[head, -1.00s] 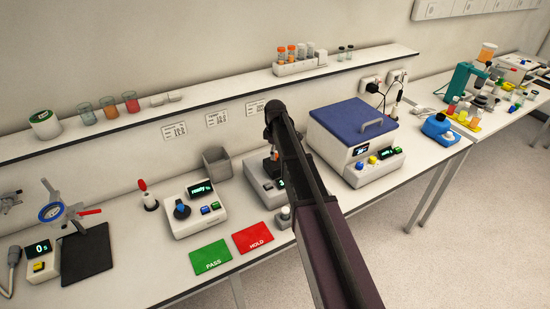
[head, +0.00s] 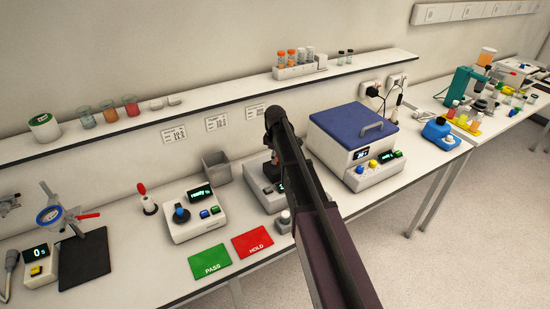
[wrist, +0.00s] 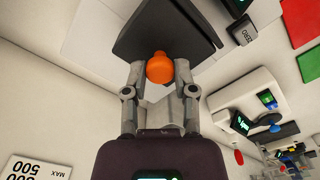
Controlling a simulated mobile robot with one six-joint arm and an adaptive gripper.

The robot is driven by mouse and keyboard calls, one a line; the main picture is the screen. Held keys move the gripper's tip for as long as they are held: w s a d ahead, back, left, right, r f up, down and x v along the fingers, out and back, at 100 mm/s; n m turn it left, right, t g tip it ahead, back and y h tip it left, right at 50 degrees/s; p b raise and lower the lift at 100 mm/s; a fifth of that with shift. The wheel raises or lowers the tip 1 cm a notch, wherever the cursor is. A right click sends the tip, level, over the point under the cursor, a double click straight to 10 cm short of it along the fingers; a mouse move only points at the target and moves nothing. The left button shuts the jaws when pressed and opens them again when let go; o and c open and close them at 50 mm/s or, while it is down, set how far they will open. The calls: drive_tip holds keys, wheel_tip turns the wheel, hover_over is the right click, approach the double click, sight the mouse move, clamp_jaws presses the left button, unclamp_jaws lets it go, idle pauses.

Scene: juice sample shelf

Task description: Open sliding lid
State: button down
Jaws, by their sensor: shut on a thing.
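In the wrist view an orange knob (wrist: 159,66) sits at the edge of a dark, flat panel (wrist: 165,30), which looks like the sliding lid. My gripper (wrist: 159,74) has its two fingers on either side of the knob and is shut on it. A display and a ZERO button (wrist: 248,33) show beside the panel. In the head view the grey-white device (head: 262,190) with a dark top stands on the bench, largely hidden behind my arm. I cannot tell how far the lid is open.
A blue-lidded box (head: 352,124) stands close to the right of my arm. A knobbed device (head: 194,217) and a grey bin (head: 216,166) are to the left. Green PASS (head: 210,262) and red HOLD (head: 253,244) mats lie in front. A shelf (head: 220,112) runs behind.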

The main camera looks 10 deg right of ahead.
drive_tip(key=w+a, duration=0.1)
drive_tip(key=w, duration=0.4)
drive_tip(key=w+a, duration=0.1)
drive_tip(key=w, duration=0.2)
drive_tip(key=shift+a, duration=0.3)
drive_tip(key=shift+s, duration=0.1)
drive_tip(key=shift+c, duration=2.1)
unclamp_jaws()
